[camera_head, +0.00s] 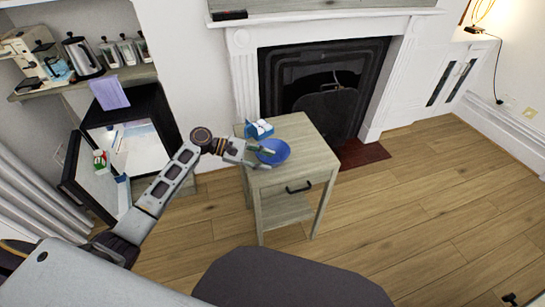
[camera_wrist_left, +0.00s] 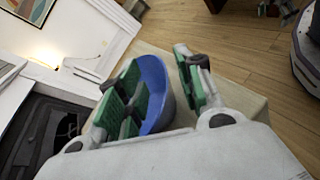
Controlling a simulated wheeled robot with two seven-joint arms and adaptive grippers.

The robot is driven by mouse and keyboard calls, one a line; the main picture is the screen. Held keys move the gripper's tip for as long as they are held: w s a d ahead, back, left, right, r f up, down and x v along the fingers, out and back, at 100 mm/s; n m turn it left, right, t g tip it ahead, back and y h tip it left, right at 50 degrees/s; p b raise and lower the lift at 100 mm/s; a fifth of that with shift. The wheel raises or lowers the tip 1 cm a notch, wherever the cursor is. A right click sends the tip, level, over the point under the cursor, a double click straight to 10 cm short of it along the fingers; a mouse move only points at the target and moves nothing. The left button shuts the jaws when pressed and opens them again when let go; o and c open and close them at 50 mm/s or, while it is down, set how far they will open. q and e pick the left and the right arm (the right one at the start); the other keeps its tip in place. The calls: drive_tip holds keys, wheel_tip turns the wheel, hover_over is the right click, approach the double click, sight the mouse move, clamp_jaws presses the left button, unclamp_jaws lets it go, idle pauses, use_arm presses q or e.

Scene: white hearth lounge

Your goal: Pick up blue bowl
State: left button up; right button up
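The blue bowl (camera_head: 276,156) sits on a small wooden side table (camera_head: 310,150) in front of the fireplace. My left gripper (camera_head: 262,150) reaches in from the left, with a fingertip over the bowl. In the left wrist view the bowl (camera_wrist_left: 152,78) shows between the two green-padded fingers of the left gripper (camera_wrist_left: 160,88), which are spread apart. The left finger hides part of the bowl, and a gap shows between the right finger and the bowl wall.
A blue-and-white box (camera_head: 259,129) stands on the table just behind the bowl. The fireplace (camera_head: 325,85) is behind the table. A black cabinet with an open door (camera_head: 95,180) and a shelf with a kettle (camera_head: 83,57) are at left.

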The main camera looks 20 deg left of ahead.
drive_tip(key=shift+s+f, duration=0.1)
use_arm(q)
drive_tip(key=shift+c, duration=1.1)
clamp_jaws()
drive_tip(key=shift+r, duration=0.1)
use_arm(e)
drive_tip(key=shift+a, duration=0.1)
use_arm(q)
drive_tip(key=shift+r, duration=0.7)
wheel_tip(320, 180, up, 9)
drive_tip(key=p, duration=0.2)
drive_tip(key=shift+f, duration=0.2)
use_arm(e)
drive_tip(key=shift+s+d+f, duration=0.45)
drive_tip(key=shift+f, duration=0.25)
drive_tip(key=shift+s+d+f, duration=0.45)
drive_tip(key=shift+s+f, duration=0.05)
drive_tip(key=shift+f, duration=0.15)
drive_tip(key=shift+s+d+f, duration=0.45)
drive_tip(key=shift+f, duration=0.25)
